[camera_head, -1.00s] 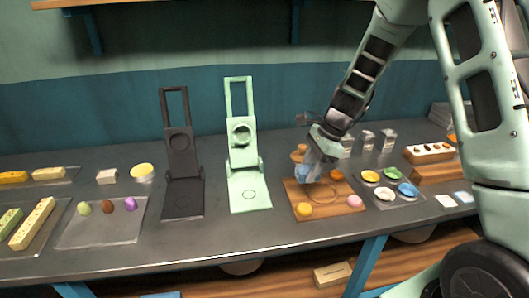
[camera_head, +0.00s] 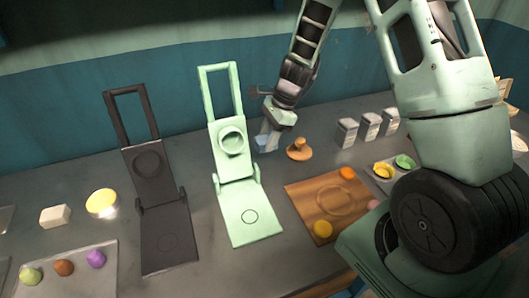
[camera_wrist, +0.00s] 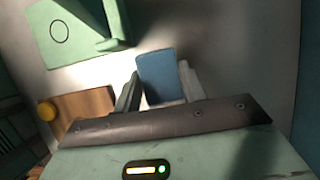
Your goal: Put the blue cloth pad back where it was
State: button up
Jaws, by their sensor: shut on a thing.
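The blue cloth pad (camera_head: 265,144) is between the fingers of my gripper (camera_head: 271,136). It is at the back of the grey table, right of the pale green press and left of the wooden knob-handled piece. In the wrist view the pad (camera_wrist: 158,76) stands out between the two fingers (camera_wrist: 160,90), which are shut on it. I cannot tell whether the pad touches the tabletop or is just above it.
The pale green press (camera_head: 236,180) stands close on the left, with a dark press (camera_head: 155,190) beyond it. The wooden piece (camera_head: 299,150) is just right of my gripper. A wooden board (camera_head: 315,190) with small balls lies in front. Grey-white blocks (camera_head: 347,132) stand right.

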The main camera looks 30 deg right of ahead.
aim_at(267, 162)
jog(key=shift+f, duration=3)
jog(key=shift+f, duration=0.1)
jog(key=o, duration=1)
jog(key=v, duration=1.2)
jog(key=shift+s, duration=0.1)
